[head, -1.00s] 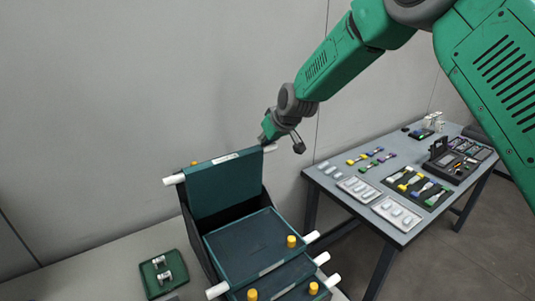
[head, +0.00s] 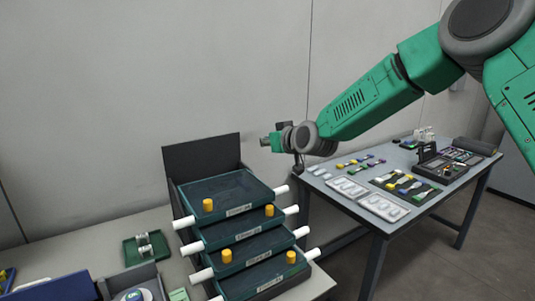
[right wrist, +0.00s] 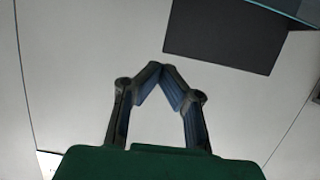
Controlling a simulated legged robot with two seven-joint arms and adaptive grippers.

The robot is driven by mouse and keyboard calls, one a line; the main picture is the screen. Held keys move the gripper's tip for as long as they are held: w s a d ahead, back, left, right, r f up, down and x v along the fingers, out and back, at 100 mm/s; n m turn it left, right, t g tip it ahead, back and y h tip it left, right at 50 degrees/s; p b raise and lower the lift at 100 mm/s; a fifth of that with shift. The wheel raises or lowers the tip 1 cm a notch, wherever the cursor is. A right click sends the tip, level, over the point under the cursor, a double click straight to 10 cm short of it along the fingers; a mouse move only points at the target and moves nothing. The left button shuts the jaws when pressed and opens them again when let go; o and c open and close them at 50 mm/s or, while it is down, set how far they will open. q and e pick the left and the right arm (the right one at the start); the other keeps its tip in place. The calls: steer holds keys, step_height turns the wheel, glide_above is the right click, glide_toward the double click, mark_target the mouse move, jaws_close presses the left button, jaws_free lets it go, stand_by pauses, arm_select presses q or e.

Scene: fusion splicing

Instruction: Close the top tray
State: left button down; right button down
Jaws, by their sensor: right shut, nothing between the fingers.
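The top tray (head: 238,186) is dark green with white side handles, a white label and a yellow knob. It lies nearly flat at the top of a stepped stack of several similar trays (head: 255,249). The black back panel (head: 200,154) of the holder stands upright behind it and also shows in the right wrist view (right wrist: 225,35). My right gripper (head: 266,143) is above and behind the top tray's right side, apart from it. In the right wrist view its fingertips (right wrist: 162,70) meet with nothing between them. My left gripper is out of view.
A small green tray (head: 146,248) with metal parts sits on the bench left of the stack. A grey box (head: 133,281) is in front of it. A second table (head: 345,211) with tools and cases stands to the right. The wall is close behind.

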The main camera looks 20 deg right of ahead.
mark_target(281, 188)
steer(key=s+f+t+b, duration=0.1)
steer(key=s+f+b, duration=0.1)
steer(key=b, duration=0.2)
steer(key=s+f+t+b, duration=0.2)
steer(key=b, duration=0.3)
steer(key=s+d+f+t+b, duration=0.1)
steer(key=s+f+t+b, duration=0.1)
steer(key=b, duration=0.2)
steer(key=shift+s+y, duration=0.1)
steer(key=shift+y, duration=0.3)
steer(key=shift+s+f+b, duration=0.5)
steer(key=shift+f, duration=0.1)
steer(key=shift+r+p, duration=0.3)
steer(key=shift+r, duration=0.05)
step_height(281, 188, up, 3)
steer(key=shift+s+a+f+p, duration=0.1)
steer(key=shift+f+p, duration=0.05)
steer(key=shift+p, duration=0.85)
steer(key=s+d+f, duration=0.1)
steer(key=s+f, duration=0.3)
steer(key=s, duration=0.5)
steer(key=shift+d+f, duration=0.2)
steer(key=shift+f, duration=0.2)
